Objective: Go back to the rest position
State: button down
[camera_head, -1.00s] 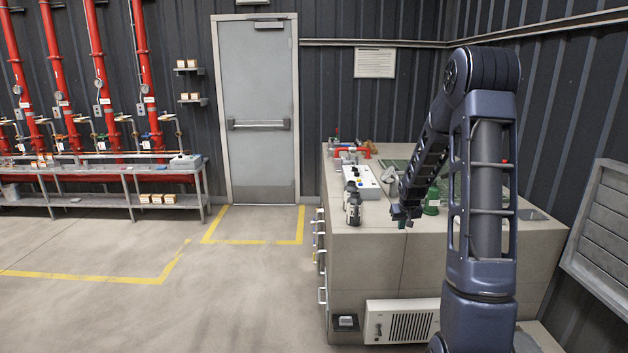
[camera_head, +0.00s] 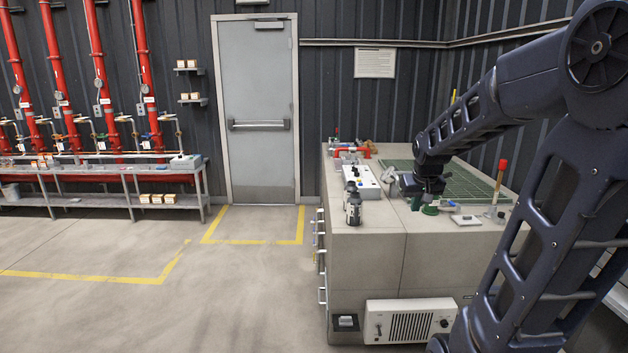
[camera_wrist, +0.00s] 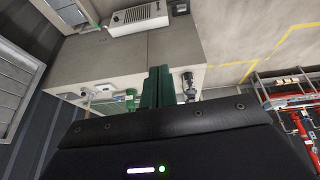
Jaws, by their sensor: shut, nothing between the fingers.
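My gripper (camera_head: 409,187) is over the grey workbench (camera_head: 365,270) in the head view, at the end of my dark blue arm, which bends in from the right. In the wrist view its two green fingers (camera_wrist: 158,85) lie together with nothing between them. Whether the fingertips are clear of the bench top is hard to tell in the head view. A green object (camera_head: 431,208) is just below and right of the gripper, partly hidden by it.
On the bench are a dark bottle (camera_head: 353,208), a white control box (camera_head: 362,181), a red-handled pipe (camera_head: 352,152), a green grating (camera_head: 470,187) and a red-topped rod (camera_head: 497,188). The floor (camera_head: 240,300) left of the bench is clear. A grey door (camera_head: 257,95) stands behind.

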jog(key=s+a+r, duration=0.2)
jog(key=s+r, duration=0.1)
jog(key=s, duration=1.5)
jog(key=shift+y, duration=0.3)
jog(key=c, duration=2.2)
grip_release()
